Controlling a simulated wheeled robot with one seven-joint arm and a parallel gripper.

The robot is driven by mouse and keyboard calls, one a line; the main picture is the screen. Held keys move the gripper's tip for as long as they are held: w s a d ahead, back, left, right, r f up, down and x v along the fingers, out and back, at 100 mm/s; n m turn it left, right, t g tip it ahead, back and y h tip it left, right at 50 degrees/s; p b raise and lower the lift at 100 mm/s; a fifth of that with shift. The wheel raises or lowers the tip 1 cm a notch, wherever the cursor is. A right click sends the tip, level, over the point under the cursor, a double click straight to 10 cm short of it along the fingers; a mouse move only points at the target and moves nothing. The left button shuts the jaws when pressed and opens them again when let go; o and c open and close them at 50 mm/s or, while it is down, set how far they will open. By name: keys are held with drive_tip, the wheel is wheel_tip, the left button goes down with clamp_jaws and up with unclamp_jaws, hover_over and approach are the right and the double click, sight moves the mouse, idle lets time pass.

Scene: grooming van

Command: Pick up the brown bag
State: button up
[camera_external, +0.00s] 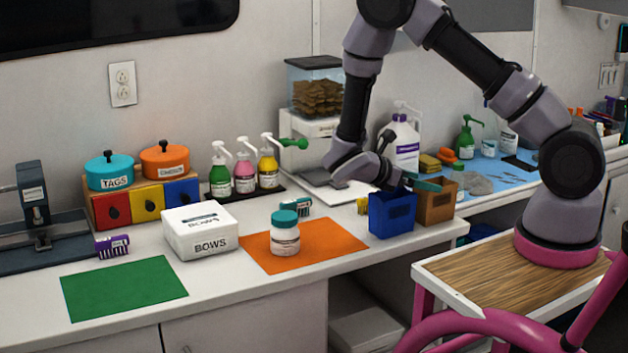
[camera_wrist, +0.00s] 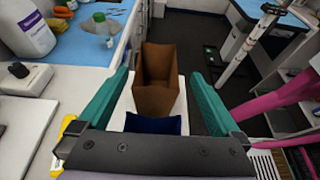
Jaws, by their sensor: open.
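The brown bag (camera_external: 436,203) stands upright and open-topped at the right end of the white counter, just right of a blue bag (camera_external: 393,214). In the wrist view the brown bag (camera_wrist: 158,95) is ahead between the two green fingers, and the blue bag (camera_wrist: 153,124) shows nearer, partly hidden by the gripper body. My gripper (camera_external: 408,178) is over the bags, with its fingers apart and empty. In the wrist view my gripper (camera_wrist: 160,92) has a finger on each side of the brown bag, with gaps visible. I cannot tell how high the fingertips are.
A white pump bottle (camera_external: 404,143) stands behind the bags. A blue mat (camera_external: 497,172) with grooming items lies to the right. The counter ends just beyond the brown bag, with floor (camera_wrist: 205,105) at its right in the wrist view. An orange mat (camera_external: 335,240) lies to the left.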

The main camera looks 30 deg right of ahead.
sight(436, 183)
drive_tip(key=x, duration=0.5)
drive_tip(key=shift+w+d, duration=0.2)
drive_tip(key=shift+d, duration=0.25)
clamp_jaws()
